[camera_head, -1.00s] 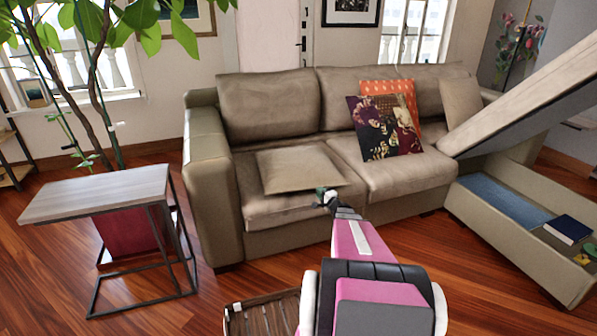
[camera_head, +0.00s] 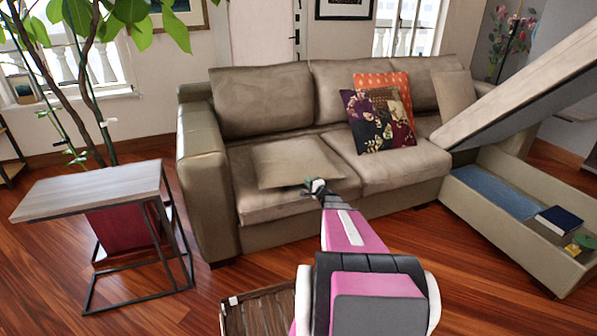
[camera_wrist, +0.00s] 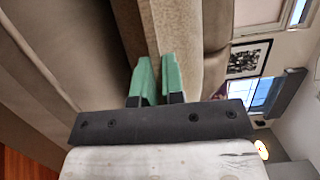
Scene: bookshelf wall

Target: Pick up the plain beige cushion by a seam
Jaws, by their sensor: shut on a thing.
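The plain beige cushion (camera_head: 290,160) lies on the left seat of the grey-brown sofa (camera_head: 262,205). My gripper (camera_head: 314,187) is at the cushion's front edge, right of its middle. In the wrist view, the green fingers of my gripper (camera_wrist: 158,82) are close together on the cushion's edge; the beige cushion (camera_wrist: 178,35) extends beyond them. My gripper is shut on this edge. The seam between the fingers is too small to make out, and the cushion still appears to rest on the seat.
A patterned cushion (camera_head: 378,122) and an orange cushion (camera_head: 398,82) lean on the sofa's back. Another beige cushion (camera_head: 453,94) is at the right. A side table (camera_head: 90,184) stands left. The opened storage box (camera_head: 500,225) is right. A slatted wooden item (camera_head: 262,312) lies near me.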

